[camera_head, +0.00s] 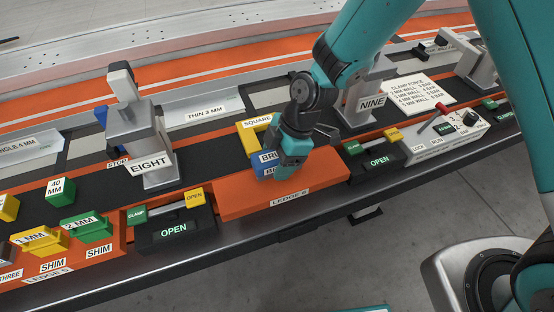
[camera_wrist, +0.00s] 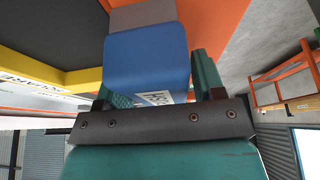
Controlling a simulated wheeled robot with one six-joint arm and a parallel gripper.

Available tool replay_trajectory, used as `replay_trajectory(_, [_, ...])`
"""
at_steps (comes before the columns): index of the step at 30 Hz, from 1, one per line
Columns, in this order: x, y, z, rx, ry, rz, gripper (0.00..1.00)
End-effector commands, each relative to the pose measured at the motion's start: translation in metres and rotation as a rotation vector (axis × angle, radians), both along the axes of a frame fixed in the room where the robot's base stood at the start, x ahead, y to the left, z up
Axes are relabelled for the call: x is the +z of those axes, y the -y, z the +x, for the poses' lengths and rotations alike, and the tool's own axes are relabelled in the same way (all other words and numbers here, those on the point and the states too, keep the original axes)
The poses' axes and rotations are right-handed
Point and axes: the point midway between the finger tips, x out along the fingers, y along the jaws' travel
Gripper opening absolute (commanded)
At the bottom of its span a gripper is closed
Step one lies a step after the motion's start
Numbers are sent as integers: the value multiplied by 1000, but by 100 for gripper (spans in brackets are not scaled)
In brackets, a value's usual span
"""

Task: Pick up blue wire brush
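The blue wire brush (camera_head: 268,158) sits at the back edge of the orange ledge in the head view, with part of its white label showing. My gripper (camera_head: 290,166) is down over its right end and hides that part. In the wrist view the blue body of the brush (camera_wrist: 145,60) fills the space between my two teal fingers (camera_wrist: 158,85), with a grey part beyond it. The brush overlaps the left finger, and the right finger is very close to its side. I cannot tell whether the fingers press on it.
A yellow square (camera_head: 246,131) stands right behind the brush. The EIGHT clamp post (camera_head: 150,150) is to the left and the NINE post (camera_head: 368,100) to the right. Black OPEN clamp units (camera_head: 176,232) flank the orange ledge (camera_head: 315,182), whose front part is clear.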

Motion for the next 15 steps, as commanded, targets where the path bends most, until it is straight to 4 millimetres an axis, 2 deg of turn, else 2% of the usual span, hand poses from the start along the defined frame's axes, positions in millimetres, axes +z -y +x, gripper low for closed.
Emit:
replay_trajectory(1, [0, 0, 0, 0, 0, 0, 51])
replay_trajectory(4, [0, 0, 0, 0, 0, 0, 28])
replay_trajectory(6, [0, 0, 0, 0, 0, 0, 19])
replay_trajectory(15, [4, 0, 0, 0, 0, 0, 19])
